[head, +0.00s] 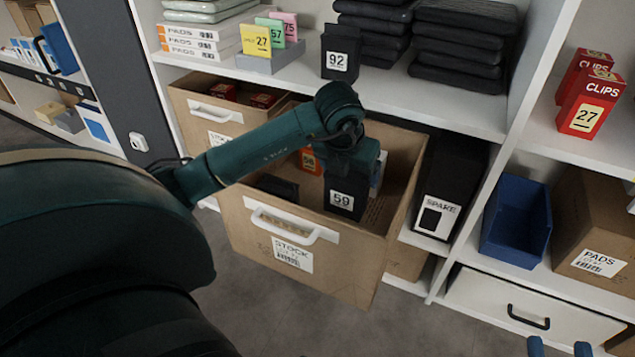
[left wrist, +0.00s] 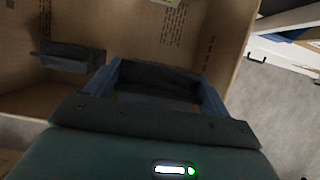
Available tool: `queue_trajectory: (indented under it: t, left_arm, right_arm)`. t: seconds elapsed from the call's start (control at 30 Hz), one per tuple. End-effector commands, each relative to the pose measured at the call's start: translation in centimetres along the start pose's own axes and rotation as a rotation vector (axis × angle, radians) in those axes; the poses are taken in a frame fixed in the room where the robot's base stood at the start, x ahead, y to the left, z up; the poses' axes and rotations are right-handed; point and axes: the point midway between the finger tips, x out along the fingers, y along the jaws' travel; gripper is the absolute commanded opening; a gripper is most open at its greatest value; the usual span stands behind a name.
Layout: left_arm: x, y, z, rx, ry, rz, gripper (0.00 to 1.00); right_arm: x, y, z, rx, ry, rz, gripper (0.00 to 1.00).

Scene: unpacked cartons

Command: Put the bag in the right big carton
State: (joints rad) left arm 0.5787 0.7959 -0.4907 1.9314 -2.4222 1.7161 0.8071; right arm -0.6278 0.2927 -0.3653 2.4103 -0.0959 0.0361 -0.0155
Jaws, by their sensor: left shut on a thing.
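A black bag (head: 346,196) with a white tag reading 59 hangs upright inside the opening of the right big carton (head: 350,268), which is pulled out from the shelf. My left gripper (head: 352,165) is above it and shut on its top. In the left wrist view the bag (left wrist: 155,80) shows dark between the two blue fingers (left wrist: 160,72). Whether its bottom touches the carton floor is hidden. My right gripper (head: 560,348) shows only its two blue fingertips at the bottom edge, apart with nothing between them.
The carton also holds a dark item (left wrist: 70,57) and an orange box (head: 309,160). Another carton (head: 205,115) stands behind to the left. A black bag tagged 92 (head: 340,52) stands on the shelf above. A black SPARE box (head: 452,185) and blue bin (head: 517,222) are to the right.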

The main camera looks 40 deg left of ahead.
Motion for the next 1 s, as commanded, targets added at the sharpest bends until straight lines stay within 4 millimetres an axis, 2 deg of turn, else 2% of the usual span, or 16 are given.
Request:
queue_trajectory:
  t: [0.23,0.43,0.57,0.63,0.77,1.0]
  left_arm:
    - [3.8,-0.1,-1.6,0.0,0.004,-0.001,0.43]
    - [5.5,-0.1,-2.3,0.0,0.002,-0.001,0.43]
    - [7.6,-0.1,-3.2,0.0,0.003,0.0,0.43]
    - [8.7,-0.1,-3.6,0.0,0.003,-0.002,0.43]
    - [9.2,-0.1,-3.8,-0.001,-0.001,-0.001,0.43]
    - [9.2,-0.1,-3.8,0.0,-0.001,-0.001,0.43]
  right_arm:
    - [0.0,-0.3,0.3,0.032,0.023,-0.009,0.36]
    - [0.1,-0.4,0.2,0.053,0.035,-0.015,0.36]
    - [0.2,-0.5,0.4,0.066,0.051,-0.021,0.36]
    - [0.6,-0.1,-0.5,0.031,0.105,-0.024,0.36]
    - [0.9,0.1,-1.2,0.01,0.138,-0.025,0.36]
    - [0.9,0.1,-1.2,0.008,0.139,-0.025,0.36]
